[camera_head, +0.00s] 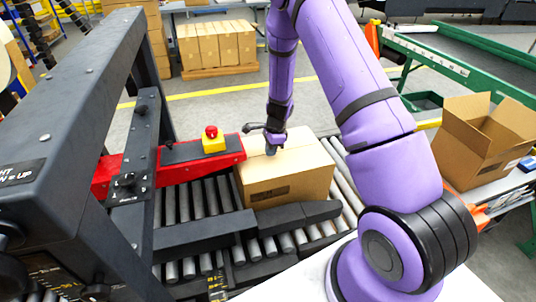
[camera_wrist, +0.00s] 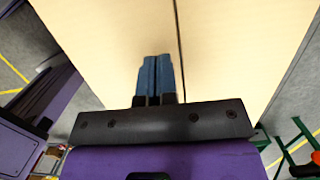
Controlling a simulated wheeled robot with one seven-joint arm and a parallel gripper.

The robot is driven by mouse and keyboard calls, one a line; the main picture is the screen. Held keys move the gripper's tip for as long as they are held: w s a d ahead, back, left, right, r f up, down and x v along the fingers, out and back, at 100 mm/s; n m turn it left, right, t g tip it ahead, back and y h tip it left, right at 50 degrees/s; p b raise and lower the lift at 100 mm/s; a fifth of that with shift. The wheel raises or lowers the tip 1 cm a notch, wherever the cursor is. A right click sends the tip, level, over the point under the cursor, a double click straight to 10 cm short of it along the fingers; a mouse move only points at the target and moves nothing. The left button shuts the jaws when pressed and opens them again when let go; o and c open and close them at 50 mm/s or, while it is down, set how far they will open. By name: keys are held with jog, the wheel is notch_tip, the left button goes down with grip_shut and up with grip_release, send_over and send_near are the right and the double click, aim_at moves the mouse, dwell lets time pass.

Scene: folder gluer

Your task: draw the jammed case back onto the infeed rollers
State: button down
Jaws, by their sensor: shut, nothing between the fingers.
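The jammed case (camera_head: 290,170) is a closed tan cardboard box on the rollers, beside the end of the red side guide (camera_head: 205,172). My gripper (camera_head: 271,149) is at the case's top, near its left side, pointing down. In the wrist view the case's top (camera_wrist: 235,50) fills most of the picture, with a dark seam running along it. The blue-grey fingers of my gripper (camera_wrist: 155,75) are together with nothing between them, just left of the seam. I cannot tell whether the fingertips touch the cardboard.
Infeed rollers (camera_head: 345,180) show to the right of the case. A dark machine frame (camera_head: 75,95) stands at the left. A red button on a yellow box (camera_head: 213,142) sits on the red guide. An open carton (camera_head: 485,140) stands at the right.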

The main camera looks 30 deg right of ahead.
jog(key=shift+a+f, duration=0.4)
jog(key=shift+a, duration=0.1)
jog(key=shift+f, duration=0.25)
jog(key=shift+s+a+f, duration=0.1)
jog(key=shift+f, duration=0.1)
jog(key=s+d, duration=0.3)
jog(key=d, duration=1.3)
jog(key=s+d, duration=0.3)
jog(key=d, duration=1.3)
jog(key=s+d, duration=0.4)
jog(key=d, duration=1.2)
jog(key=shift+d+f, duration=0.15)
jog(key=shift+d, duration=0.2)
notch_tip(320, 180, up, 12)
jog(key=d, duration=0.2)
jog(key=shift+f, duration=0.15)
